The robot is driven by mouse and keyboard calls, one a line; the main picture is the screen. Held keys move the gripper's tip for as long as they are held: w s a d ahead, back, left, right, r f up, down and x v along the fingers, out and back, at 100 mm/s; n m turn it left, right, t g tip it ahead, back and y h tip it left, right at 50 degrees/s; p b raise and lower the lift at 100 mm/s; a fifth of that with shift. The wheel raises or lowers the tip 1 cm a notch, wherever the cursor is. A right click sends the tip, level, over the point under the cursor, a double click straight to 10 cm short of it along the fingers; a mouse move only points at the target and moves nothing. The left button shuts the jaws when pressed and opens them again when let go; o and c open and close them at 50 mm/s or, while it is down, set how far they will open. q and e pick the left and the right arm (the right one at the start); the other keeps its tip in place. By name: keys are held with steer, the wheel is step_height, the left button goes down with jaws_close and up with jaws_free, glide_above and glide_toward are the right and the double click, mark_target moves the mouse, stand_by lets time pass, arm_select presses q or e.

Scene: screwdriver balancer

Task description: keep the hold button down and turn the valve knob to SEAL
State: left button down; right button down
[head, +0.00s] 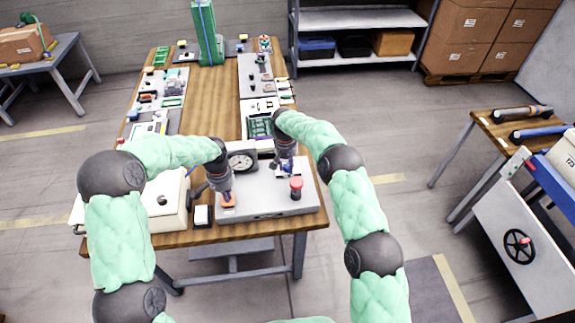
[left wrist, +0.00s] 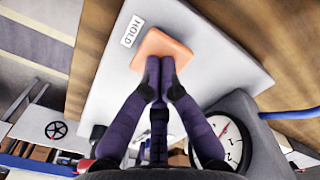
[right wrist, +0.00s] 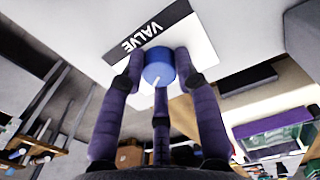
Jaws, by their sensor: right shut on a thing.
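The orange hold button (left wrist: 162,44) sits on the grey panel (head: 262,203) beside a HOLD label (left wrist: 132,30). My left gripper (head: 227,193) points down at it; in the left wrist view its fingertips (left wrist: 160,72) are close together and appear to touch the button. The blue valve knob (right wrist: 158,73) has a white pointer line and sits on a white plate under a VALVE label (right wrist: 147,33). My right gripper (right wrist: 158,62) is shut on the knob, a finger on each side. It also shows in the head view (head: 286,168). I cannot read a SEAL mark.
A round gauge (head: 242,161) stands on the panel between the arms. A red-capped black post (head: 296,187) rises close to my right gripper. A cream box (head: 163,200) and a small white-topped block (head: 202,215) stand left of the panel. Cluttered trays line the table's far part.

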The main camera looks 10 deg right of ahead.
arm_select(q)
steer(key=shift+f, duration=0.1)
arm_select(e)
steer(key=m, duration=0.5)
steer(key=shift+w+r+m, duration=0.1)
steer(key=shift+w+m, duration=0.05)
steer(key=shift+m, duration=0.25)
steer(key=shift+d, duration=0.1)
steer(key=c, duration=0.9)
jaws_free()
step_height(320, 180, up, 12)
steer(key=shift+a, duration=0.3)
steer(key=shift+w, duration=0.1)
arm_select(q)
steer(key=shift+r+p, duration=2.15)
steer(key=shift+r, duration=1.45)
arm_select(e)
step_height(320, 180, up, 4)
glide_above(286, 165)
steer(key=shift+r, duration=0.1)
